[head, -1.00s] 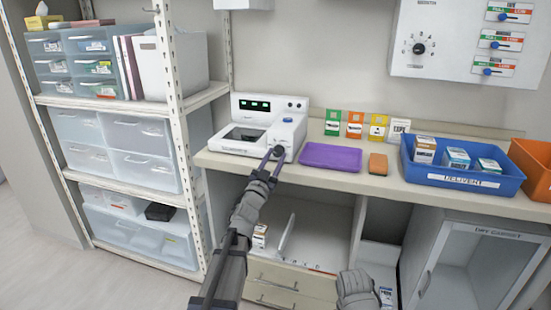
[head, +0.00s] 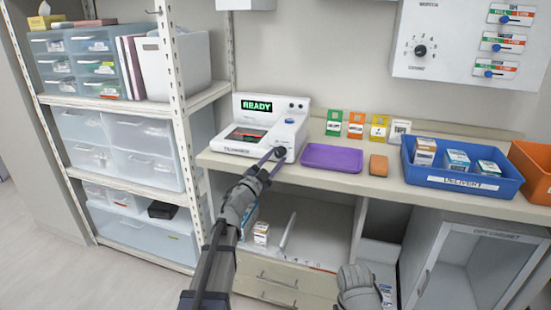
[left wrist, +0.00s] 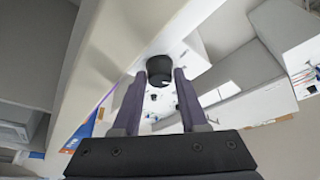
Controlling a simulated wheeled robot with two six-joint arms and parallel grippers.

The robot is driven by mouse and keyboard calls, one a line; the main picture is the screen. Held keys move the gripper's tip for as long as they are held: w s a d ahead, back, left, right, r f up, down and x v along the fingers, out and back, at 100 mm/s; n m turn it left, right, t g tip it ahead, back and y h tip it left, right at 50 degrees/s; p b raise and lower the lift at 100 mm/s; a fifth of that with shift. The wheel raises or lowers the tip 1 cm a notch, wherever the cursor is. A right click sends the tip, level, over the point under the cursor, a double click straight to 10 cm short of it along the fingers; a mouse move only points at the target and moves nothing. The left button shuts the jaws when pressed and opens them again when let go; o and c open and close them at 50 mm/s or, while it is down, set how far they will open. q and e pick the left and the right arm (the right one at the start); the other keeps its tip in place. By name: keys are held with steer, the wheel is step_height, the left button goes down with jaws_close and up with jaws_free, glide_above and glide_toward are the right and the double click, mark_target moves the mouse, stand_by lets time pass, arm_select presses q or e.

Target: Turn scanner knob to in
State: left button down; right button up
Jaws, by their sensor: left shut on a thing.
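The white scanner (head: 245,132) stands on the counter at the left end. Its screen (head: 257,106) reads READY in green, and its window (head: 246,135) has a reddish glow. The dark scanner knob (head: 280,151) is on its front right. My left gripper (head: 272,159) is shut on this knob. In the left wrist view the black knob (left wrist: 159,70) sits between the two fingers of my left gripper (left wrist: 160,84). The knob's pointer and markings cannot be read. Part of my right arm's end (head: 357,288) shows at the bottom; its fingers cannot be made out.
A purple tray (head: 331,157) and an orange sponge (head: 378,165) lie right of the scanner. A blue delivery bin (head: 460,180) with boxes stands farther right. Small coloured cards (head: 356,124) stand behind. Shelving (head: 180,130) rises close on the left.

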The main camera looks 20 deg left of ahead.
stand_by(0.3)
arm_select(q)
steer(key=shift+c, duration=2.2)
jaws_free()
steer(key=b+v, duration=0.2)
steer(key=v, duration=0.5)
steer(key=shift+s, duration=0.4)
steer(key=shift+a, duration=0.1)
